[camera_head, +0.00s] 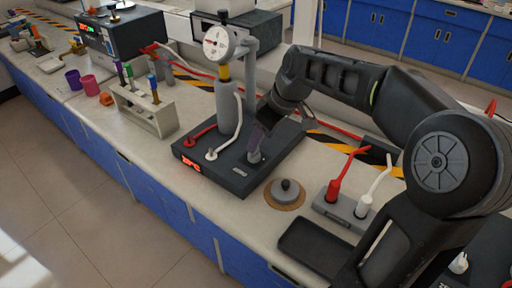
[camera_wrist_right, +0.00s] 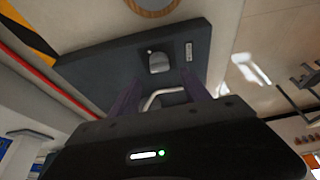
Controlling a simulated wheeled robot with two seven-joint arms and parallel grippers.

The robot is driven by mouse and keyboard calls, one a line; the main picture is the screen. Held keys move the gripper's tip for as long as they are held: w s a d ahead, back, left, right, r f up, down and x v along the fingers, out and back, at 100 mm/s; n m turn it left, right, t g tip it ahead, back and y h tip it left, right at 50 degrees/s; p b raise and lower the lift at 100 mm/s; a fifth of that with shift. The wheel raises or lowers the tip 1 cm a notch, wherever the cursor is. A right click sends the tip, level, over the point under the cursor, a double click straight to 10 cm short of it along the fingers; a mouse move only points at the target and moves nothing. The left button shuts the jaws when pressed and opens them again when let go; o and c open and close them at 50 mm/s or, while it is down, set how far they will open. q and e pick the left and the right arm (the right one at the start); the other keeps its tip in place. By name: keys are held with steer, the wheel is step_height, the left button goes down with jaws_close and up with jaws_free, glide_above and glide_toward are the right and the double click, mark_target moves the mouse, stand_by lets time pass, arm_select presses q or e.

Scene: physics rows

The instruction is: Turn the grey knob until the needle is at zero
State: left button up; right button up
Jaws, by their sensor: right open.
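The grey knob (camera_head: 254,157) stands on the right part of a dark box (camera_head: 225,178) with a red lit display. The knob also shows in the right wrist view (camera_wrist_right: 159,62). A round white gauge (camera_head: 219,43) tops the grey post on the box; its needle is too small to read against zero. My right gripper (camera_head: 259,143) points down at the knob. Contact with the knob cannot be told. My left gripper is out of view.
Red and white plugs with cables (camera_head: 209,153) sit on the box beside the knob. A round weight (camera_head: 285,190), a socket block (camera_head: 343,210) and a black tray (camera_head: 313,248) lie to the right. A tube rack (camera_head: 145,112) stands to the left.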

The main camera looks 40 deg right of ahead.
mark_target(256, 155)
steer(key=x, duration=0.5)
steer(key=shift+f, duration=0.2)
jaws_close()
stand_by(0.4)
